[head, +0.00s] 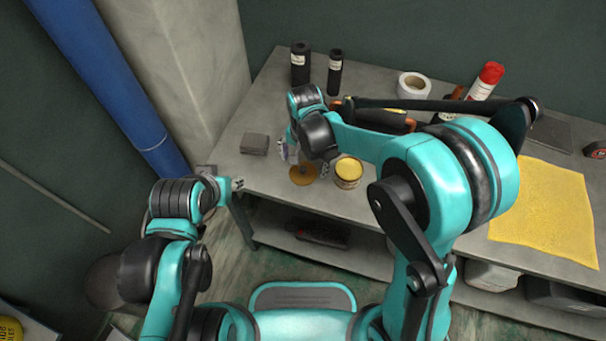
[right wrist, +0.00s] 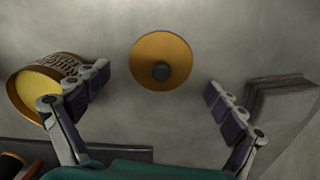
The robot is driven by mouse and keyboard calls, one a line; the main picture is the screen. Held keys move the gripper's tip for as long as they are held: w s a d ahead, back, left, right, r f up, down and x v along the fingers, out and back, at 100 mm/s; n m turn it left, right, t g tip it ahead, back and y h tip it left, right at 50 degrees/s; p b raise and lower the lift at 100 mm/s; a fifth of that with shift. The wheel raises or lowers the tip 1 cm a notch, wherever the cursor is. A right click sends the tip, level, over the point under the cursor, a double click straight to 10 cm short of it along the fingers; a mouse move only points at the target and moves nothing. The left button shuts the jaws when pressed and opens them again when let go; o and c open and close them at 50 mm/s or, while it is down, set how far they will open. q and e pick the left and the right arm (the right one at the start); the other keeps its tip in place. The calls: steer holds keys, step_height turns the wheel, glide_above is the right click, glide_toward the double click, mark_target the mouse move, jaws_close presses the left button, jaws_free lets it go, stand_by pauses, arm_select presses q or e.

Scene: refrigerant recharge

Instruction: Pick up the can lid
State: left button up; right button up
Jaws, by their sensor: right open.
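The can lid (head: 303,174) is a flat yellow-orange disc lying on the grey workbench. In the right wrist view the lid (right wrist: 160,61) shows a dark round knob at its middle. My right gripper (head: 290,152) is over the bench, just beside the lid in the head view. In the right wrist view its two fingers (right wrist: 157,92) are spread wide, with the lid ahead between them and nothing held. An open can (head: 348,172) with yellow contents stands right of the lid. My left gripper (head: 238,184) is near the bench's left front edge; its jaws are too small to read.
A grey block (head: 254,144) lies left of the lid. A yellow cloth (head: 545,212) covers the bench's right part. A blue pipe (head: 105,90) runs at the left.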

steer(key=shift+f, duration=0.65)
steer(key=shift+r, duration=0.1)
jaws_close()
steer(key=shift+r, duration=0.1)
